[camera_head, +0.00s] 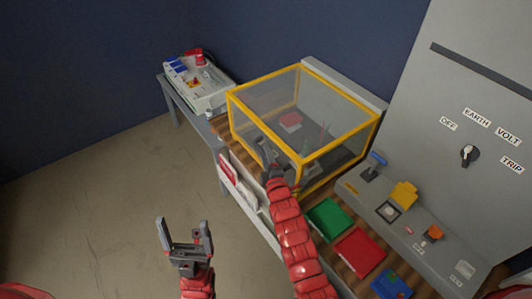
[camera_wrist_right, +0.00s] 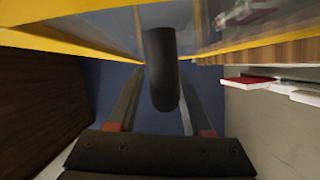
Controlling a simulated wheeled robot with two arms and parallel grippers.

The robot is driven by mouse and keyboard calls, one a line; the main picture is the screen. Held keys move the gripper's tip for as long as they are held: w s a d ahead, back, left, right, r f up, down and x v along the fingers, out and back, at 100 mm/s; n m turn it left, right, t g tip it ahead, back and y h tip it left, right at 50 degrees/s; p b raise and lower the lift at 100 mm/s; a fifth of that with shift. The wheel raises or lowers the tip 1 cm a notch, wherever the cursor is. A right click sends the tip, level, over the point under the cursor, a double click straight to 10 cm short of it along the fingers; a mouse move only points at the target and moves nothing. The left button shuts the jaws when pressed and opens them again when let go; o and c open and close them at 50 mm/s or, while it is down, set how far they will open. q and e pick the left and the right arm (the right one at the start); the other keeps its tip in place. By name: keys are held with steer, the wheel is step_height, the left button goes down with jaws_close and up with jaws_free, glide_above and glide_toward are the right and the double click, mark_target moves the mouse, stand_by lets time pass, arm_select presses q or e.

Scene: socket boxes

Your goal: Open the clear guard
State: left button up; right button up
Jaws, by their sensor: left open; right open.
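The clear guard (camera_head: 262,92) is a see-through box with a yellow frame, standing closed on the wooden bench in the head view. A red object (camera_head: 290,121) shows inside it. In the right wrist view the guard's yellow edge (camera_wrist_right: 60,42) runs across the top. A dark rounded bar, seemingly the guard's handle (camera_wrist_right: 161,75), hangs between the open fingers of my right gripper (camera_wrist_right: 160,105). In the head view my right gripper (camera_head: 268,155) is at the guard's front side. My left gripper (camera_head: 186,240) is open and empty, low over the floor, away from the guard.
Right of the guard are green (camera_head: 329,217) and red (camera_head: 359,251) trays and a grey panel with switches (camera_head: 408,220). A tall grey cabinet (camera_head: 460,110) with a dial stands behind. A side table with a device (camera_head: 197,85) is at back left. The left floor is clear.

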steer(key=shift+w, duration=0.1)
steer(key=shift+c, duration=0.2)
jaws_close()
stand_by(1.3)
